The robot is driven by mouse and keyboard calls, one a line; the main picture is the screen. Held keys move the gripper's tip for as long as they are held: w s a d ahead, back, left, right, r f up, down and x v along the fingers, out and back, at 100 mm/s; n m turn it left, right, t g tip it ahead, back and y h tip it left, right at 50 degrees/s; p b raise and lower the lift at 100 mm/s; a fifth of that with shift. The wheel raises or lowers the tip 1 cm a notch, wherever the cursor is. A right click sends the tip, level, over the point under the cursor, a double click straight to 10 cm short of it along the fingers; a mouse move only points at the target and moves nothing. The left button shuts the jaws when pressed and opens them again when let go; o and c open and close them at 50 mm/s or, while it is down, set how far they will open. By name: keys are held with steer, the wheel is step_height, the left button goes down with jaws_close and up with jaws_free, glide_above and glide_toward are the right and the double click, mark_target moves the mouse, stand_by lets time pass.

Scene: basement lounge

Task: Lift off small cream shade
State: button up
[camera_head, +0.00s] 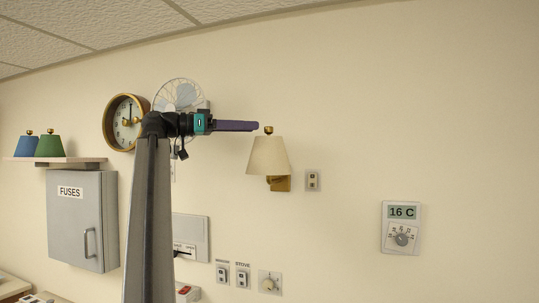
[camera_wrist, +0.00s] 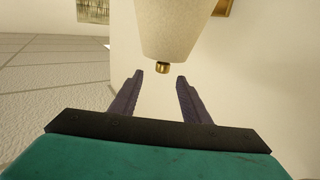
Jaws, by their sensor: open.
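The small cream shade (camera_head: 268,157) sits on a brass wall lamp mount (camera_head: 280,184), with a brass knob (camera_head: 268,130) on its narrow top. My gripper (camera_head: 258,125) is level with the knob, its purple fingers pointing right and ending just left of it. In the wrist view the cream shade (camera_wrist: 172,28) hangs from the top edge, appearing upside down, its knob (camera_wrist: 162,68) facing my gripper (camera_wrist: 160,76). The fingers are open and apart, and the knob lies in line with the gap, just past the tips. Nothing is held.
A blue shade (camera_head: 26,146) and a green shade (camera_head: 50,145) stand on a wall shelf (camera_head: 82,160) at left. A clock (camera_head: 113,135) and a wire fan (camera_head: 180,92) are behind my arm. A switch plate (camera_head: 312,180) is right of the lamp. The wall above the shade is clear.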

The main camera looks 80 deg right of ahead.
steer(key=shift+s, duration=0.15)
steer(key=shift+d+p+x, duration=0.2)
steer(key=shift+p+x, duration=0.75)
steer(key=shift+x, duration=1.05)
steer(key=shift+s+d, duration=0.25)
steer(key=shift+s, duration=0.1)
jaws_close()
